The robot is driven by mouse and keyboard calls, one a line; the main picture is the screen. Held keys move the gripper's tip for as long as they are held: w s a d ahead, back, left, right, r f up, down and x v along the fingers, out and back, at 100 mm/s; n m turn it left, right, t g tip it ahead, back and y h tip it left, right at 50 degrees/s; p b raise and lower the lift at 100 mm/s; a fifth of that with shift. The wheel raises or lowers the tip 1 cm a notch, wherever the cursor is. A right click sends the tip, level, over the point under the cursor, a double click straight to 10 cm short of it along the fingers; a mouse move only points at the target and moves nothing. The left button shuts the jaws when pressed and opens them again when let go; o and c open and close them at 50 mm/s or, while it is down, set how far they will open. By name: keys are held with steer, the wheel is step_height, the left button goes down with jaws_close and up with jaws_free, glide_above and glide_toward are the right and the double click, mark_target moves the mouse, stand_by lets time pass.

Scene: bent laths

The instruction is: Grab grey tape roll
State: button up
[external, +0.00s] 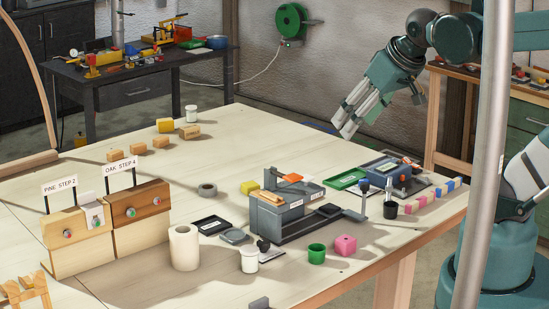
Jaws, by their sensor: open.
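A grey tape roll (207,190) lies flat on the pale wooden table, left of the grey tool box and behind the white paper roll. My gripper (347,132) hangs in the air above the back right part of the table, with its fingers pointing down and to the left. It is open and nothing shows between its fingers. It is well apart from the tape roll, to the right of it and higher. The tape roll is in full view.
A grey box (277,215) with tools stands right of the tape roll. A yellow block (250,187) and a black tray (211,225) lie near the roll. Wooden boxes with signs (141,203) and a white paper roll (184,248) stand left and front. The back middle of the table (260,140) is clear.

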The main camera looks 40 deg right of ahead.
steer(key=shift+w+r, duration=0.1)
steer(key=w+m+g+b, duration=0.3)
steer(key=w+m, duration=0.6)
steer(key=w, duration=2.2)
steer(key=w+f+m+g, duration=0.1)
steer(key=w+f+m, duration=0.1)
steer(key=w+f, duration=0.6)
steer(key=w+f+m+g+b, duration=0.1)
steer(key=w+f+m, duration=0.2)
steer(key=w+f, duration=0.6)
steer(key=w+f+m+g, duration=0.2)
steer(key=w+f+m, duration=0.1)
steer(key=w+f, duration=0.6)
steer(key=shift+w+f+b, duration=0.2)
steer(key=shift+w+b, duration=0.1)
steer(key=shift+w, duration=0.05)
steer(key=shift+w+f, duration=0.1)
steer(key=shift+f, duration=0.2)
